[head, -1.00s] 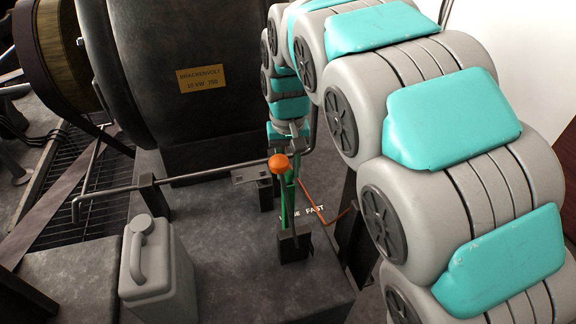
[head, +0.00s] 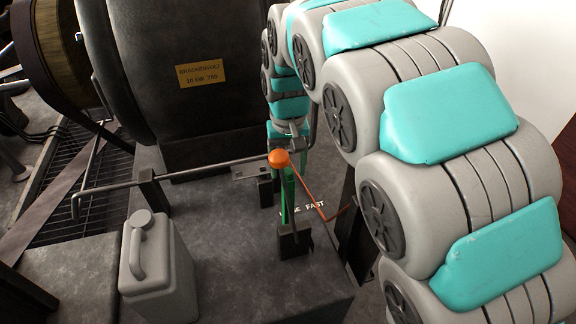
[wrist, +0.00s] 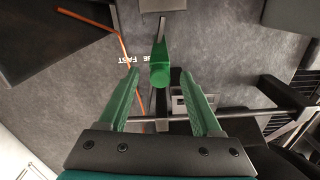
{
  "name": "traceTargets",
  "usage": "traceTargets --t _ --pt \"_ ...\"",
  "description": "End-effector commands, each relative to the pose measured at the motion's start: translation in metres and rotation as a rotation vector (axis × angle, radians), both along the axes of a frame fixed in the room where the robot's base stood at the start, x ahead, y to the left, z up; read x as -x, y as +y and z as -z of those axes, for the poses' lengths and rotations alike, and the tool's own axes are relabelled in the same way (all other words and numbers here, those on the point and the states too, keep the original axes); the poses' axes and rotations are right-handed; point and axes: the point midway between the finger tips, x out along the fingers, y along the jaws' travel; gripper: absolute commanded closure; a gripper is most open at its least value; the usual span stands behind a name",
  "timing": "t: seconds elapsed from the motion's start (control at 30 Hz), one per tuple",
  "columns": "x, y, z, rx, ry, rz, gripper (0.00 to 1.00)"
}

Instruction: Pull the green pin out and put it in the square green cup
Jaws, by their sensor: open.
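In the wrist view my gripper (wrist: 160,79) is open, with its two green fingers apart. A green piece that looks like the pin (wrist: 159,62) shows between and just beyond the fingertips, with clear space on both sides. In the head view a narrow upright green shape (head: 287,195) rises from a dark block (head: 295,241), below an orange knob (head: 279,158). I cannot tell there which green belongs to the pin and which to my fingers. No square green cup can be made out in either view.
A metal bar (head: 215,169) runs left of the knob, held by a dark post (head: 149,188). An orange cable (head: 312,197) lies close to the green shape. A grey jerrycan (head: 158,270) stands at front left. A large dark dynamo (head: 200,110) fills the back.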

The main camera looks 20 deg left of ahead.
Motion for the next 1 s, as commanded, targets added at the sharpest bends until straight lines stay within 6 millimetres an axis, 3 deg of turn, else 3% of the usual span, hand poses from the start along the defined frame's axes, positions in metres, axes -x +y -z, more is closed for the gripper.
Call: traceTargets --t 0.27,0.7,1.0 --pt "-0.001 0.001 -0.014 -0.002 -0.002 0.000 0.34" --pt "-0.001 0.000 -0.075 -0.001 -0.002 0.000 0.34" --pt "0.000 0.000 -0.078 0.000 0.000 0.000 0.34"
